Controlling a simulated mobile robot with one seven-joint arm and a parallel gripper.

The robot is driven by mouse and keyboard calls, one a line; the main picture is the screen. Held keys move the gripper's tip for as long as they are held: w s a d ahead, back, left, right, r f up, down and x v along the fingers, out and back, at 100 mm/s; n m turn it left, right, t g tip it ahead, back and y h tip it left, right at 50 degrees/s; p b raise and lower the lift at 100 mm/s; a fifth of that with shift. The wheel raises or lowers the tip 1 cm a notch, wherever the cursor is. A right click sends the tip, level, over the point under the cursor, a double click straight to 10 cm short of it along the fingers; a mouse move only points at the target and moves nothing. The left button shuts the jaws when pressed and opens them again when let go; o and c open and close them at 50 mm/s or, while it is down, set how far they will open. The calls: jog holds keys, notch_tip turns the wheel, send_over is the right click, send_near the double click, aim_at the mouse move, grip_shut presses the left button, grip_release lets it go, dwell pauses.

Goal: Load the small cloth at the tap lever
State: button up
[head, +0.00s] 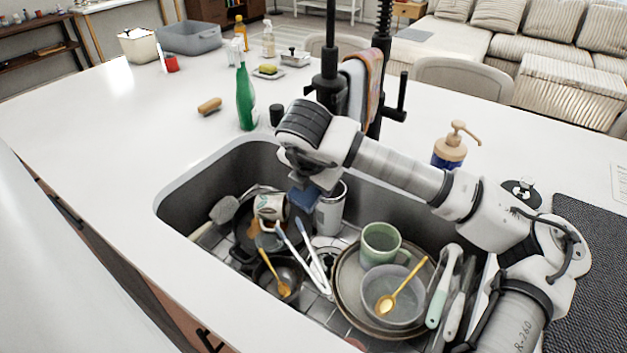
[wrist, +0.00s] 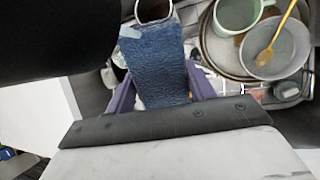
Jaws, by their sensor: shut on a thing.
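My gripper (head: 300,187) is over the sink, below my bent wrist. It is shut on a blue textured cloth (wrist: 158,62), held between its purple fingers in the wrist view. In the head view the blue cloth (head: 305,199) shows as a small patch above the dishes. The black tap (head: 329,75) stands behind the sink, with its lever (head: 396,104) on the right side. An orange-brown cloth (head: 374,70) and a pale cloth (head: 353,88) hang at the tap, behind and right of my gripper.
The sink (head: 176,204) holds a green mug (head: 381,243), bowls, plates, tongs, pans and a metal can (head: 330,213). A green bottle (head: 245,98) stands behind it. A soap pump (head: 450,150) stands at the right behind my arm.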

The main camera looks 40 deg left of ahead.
jog(key=shift+s+d+f+b, duration=0.1)
jog(key=shift+s+d+b, duration=0.3)
jog(key=shift+s, duration=0.25)
jog(key=shift+s+d+b, duration=0.3)
jog(key=shift+s+b, duration=0.1)
jog(key=shift+s, duration=0.2)
jog(key=s, duration=0.1)
jog(key=s+d+b, duration=0.1)
jog(key=s, duration=0.1)
jog(key=s+d+b, duration=0.1)
jog(key=shift+s+d, duration=0.25)
jog(key=shift+s, duration=0.05)
dwell(0.5)
jog(key=s+d+r, duration=0.2)
jog(key=s+r, duration=0.2)
jog(key=shift+s+d, duration=0.2)
dwell(0.9)
